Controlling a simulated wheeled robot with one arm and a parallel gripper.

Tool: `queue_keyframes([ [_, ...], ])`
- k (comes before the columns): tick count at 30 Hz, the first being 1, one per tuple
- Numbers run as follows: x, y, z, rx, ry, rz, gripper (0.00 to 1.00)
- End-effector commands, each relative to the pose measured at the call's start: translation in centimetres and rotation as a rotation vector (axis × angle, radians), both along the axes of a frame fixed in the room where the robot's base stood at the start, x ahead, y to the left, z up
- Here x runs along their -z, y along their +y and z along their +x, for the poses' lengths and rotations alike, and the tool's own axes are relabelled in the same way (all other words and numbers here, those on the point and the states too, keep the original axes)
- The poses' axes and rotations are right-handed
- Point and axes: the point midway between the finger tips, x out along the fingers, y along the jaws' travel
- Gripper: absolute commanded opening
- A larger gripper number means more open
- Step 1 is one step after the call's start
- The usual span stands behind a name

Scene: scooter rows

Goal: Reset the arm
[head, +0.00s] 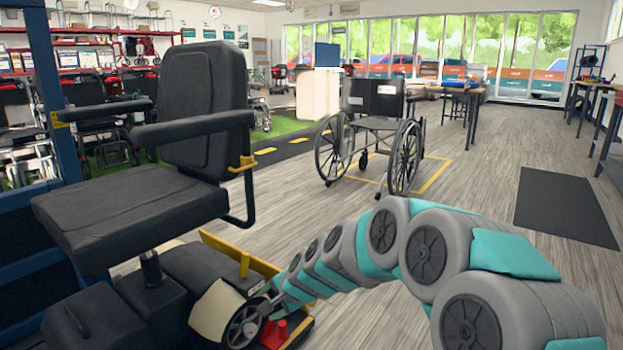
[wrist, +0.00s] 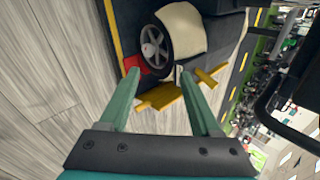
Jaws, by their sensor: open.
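My arm reaches across the lower part of the head view, low over the floor, toward the rear of a black mobility scooter (head: 130,215). In the wrist view my gripper (wrist: 158,80) is open, its two green fingers spread apart with nothing between them in their grip. Ahead of the fingers are the scooter's wheel (wrist: 150,50), a red block (wrist: 134,63) and a yellow lever (wrist: 160,96). The wheel also shows in the head view (head: 243,326), with the red block (head: 273,335) beside it.
A black wheelchair (head: 375,130) stands inside a yellow floor marking beyond my arm. A dark mat (head: 565,205) lies at the right. Benches (head: 612,115) line the right wall. A blue frame (head: 55,100) stands at the far left. The wooden floor (head: 470,180) between is clear.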

Motion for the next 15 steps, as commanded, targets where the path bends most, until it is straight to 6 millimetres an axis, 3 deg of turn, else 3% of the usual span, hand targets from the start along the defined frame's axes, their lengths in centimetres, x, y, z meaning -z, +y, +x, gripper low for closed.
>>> queue_keyframes([
  [6,-2.6,-4.2,-9.2,-0.265,0.013,-0.164,0.64],
  [15,-3.4,-12.8,-22.4,-0.565,0.105,-0.408,0.64],
])
